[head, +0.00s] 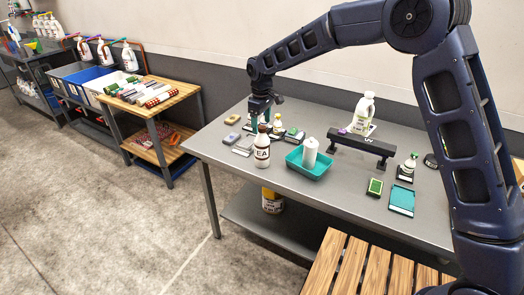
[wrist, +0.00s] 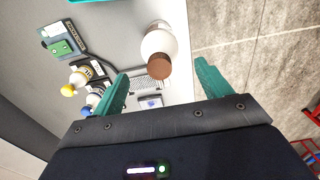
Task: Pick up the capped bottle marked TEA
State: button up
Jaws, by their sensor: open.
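The white bottle with a brown cap (head: 262,153) stands upright near the front left edge of the grey table; the letters "EA" show on its label. In the wrist view the bottle (wrist: 157,43) is seen from above, its brown cap between and just beyond my fingertips. My gripper (head: 259,119) is above and slightly behind the bottle in the head view. In the wrist view my gripper (wrist: 162,70) has its two teal fingers spread wide, with nothing held. I cannot tell how far the fingertips are above the cap.
A teal tray (head: 308,172) with a white bottle stands right of the capped bottle. Small bottles (wrist: 80,78) with yellow and blue caps stand close by. A dark raised stand (head: 360,143) is farther right. Floor lies beyond the table's front edge.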

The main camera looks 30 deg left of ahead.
aim_at(262, 146)
jog(key=shift+d+f, duration=0.2)
jog(key=shift+f, duration=2.65)
jog(key=shift+r, duration=0.1)
grip_shut()
jog(key=shift+r, duration=0.1)
